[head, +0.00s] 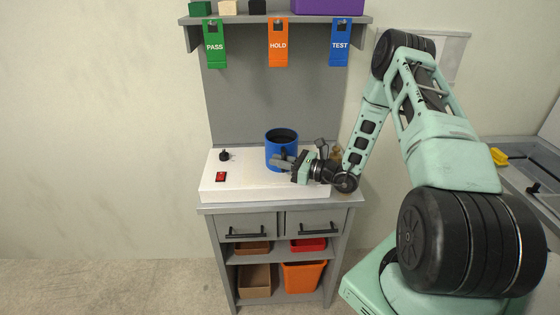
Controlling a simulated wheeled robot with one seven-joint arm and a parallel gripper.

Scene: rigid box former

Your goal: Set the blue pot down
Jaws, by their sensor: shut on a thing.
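The blue pot (281,140) is upright, with a dark inside, over the right half of the white panel (240,188) on the grey cabinet. My gripper (283,161) reaches in from the right and is shut on the pot at its lower front side. The gripper and wrist cover part of the pot's lower right. I cannot tell whether the pot's base touches the panel or is slightly above it.
A black knob (224,155) and a red switch (221,177) sit on the panel's left side. A brass-coloured item (337,154) stands behind my wrist. Green, orange and blue tags hang from the shelf (270,19) above. The panel's middle left is clear.

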